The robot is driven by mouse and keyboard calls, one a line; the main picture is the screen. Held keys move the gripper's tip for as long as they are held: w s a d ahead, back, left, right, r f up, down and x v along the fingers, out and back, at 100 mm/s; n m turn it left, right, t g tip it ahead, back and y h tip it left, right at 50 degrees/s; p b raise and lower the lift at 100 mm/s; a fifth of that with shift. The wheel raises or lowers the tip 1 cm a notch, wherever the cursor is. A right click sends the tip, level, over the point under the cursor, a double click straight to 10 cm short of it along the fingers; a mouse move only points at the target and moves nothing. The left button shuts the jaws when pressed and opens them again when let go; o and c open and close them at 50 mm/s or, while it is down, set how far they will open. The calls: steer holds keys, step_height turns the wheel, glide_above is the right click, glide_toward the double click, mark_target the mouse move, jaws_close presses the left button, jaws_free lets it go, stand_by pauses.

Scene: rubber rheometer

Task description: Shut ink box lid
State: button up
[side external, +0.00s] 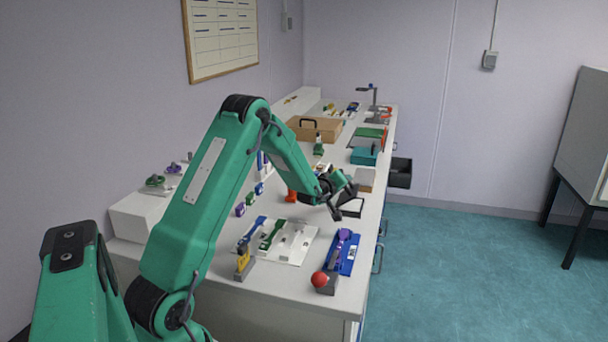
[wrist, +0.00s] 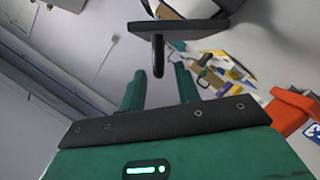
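A small dark-rimmed box with a pale inside (side external: 352,208), which looks like the ink box, sits near the bench's right edge in the side view. My gripper (side external: 338,198) is just left of and above it, partly covering it. In the wrist view a dark flat panel with a black rod-like part, probably the raised lid (wrist: 180,28), lies just beyond my fingers. My gripper's two green fingers (wrist: 158,85) stand apart with nothing clearly held between them. Contact with the lid cannot be told.
A white tray (side external: 297,243) with tools and a blue tray (side external: 346,258) with a purple tool lie nearer. A red ball (side external: 319,279) is at the front. A tan block (side external: 366,180) lies behind the box.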

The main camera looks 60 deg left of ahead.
steer(key=shift+x, duration=2.1)
steer(key=shift+w+d, duration=0.1)
jaws_close()
